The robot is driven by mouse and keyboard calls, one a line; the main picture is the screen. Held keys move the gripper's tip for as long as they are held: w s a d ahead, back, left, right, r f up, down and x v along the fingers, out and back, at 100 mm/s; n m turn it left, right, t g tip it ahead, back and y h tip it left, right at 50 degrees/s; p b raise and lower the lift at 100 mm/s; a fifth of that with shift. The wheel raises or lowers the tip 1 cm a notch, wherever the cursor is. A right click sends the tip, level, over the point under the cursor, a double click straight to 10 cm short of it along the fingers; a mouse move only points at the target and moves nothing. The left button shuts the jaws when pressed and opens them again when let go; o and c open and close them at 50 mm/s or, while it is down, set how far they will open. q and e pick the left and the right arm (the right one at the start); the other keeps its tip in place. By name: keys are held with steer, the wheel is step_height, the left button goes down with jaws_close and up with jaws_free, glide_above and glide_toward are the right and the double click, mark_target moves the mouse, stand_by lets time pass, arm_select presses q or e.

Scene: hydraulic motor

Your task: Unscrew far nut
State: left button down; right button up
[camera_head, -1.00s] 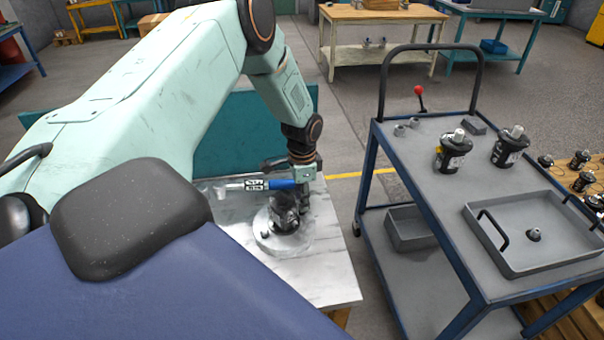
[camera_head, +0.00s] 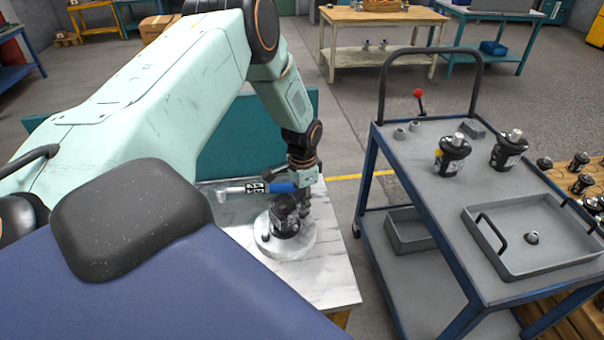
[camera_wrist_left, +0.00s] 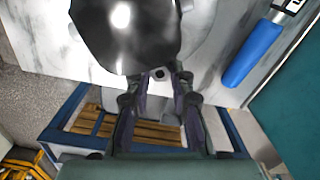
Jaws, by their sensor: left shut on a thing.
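A dark hydraulic motor (camera_head: 284,222) stands on a round pale base plate (camera_head: 290,249) on a marble-topped table. In the left wrist view the motor is a shiny black body (camera_wrist_left: 125,30) at the top. My left gripper (camera_head: 304,208) is at the far right side of the motor, low by the base plate. In the left wrist view my left gripper (camera_wrist_left: 160,80) has its fingertips close around a small dark round nut (camera_wrist_left: 159,74) beside the motor. The nut is hidden in the head view. My right gripper is not in view.
A wrench with a blue handle (camera_head: 281,187) lies on the table behind the motor; its handle also shows in the left wrist view (camera_wrist_left: 252,54). A blue-framed cart (camera_head: 440,210) to the right holds motors and a grey tray (camera_head: 490,262). A floor gap separates cart and table.

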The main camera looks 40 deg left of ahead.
arm_select(q)
steer(key=shift+r+n+p, duration=0.1)
steer(key=shift+n+p, duration=0.35)
steer(key=shift+n, duration=0.45)
steer(key=shift+r+p, duration=1.65)
steer(key=shift+r, duration=0.35)
steer(key=shift+f, duration=0.1)
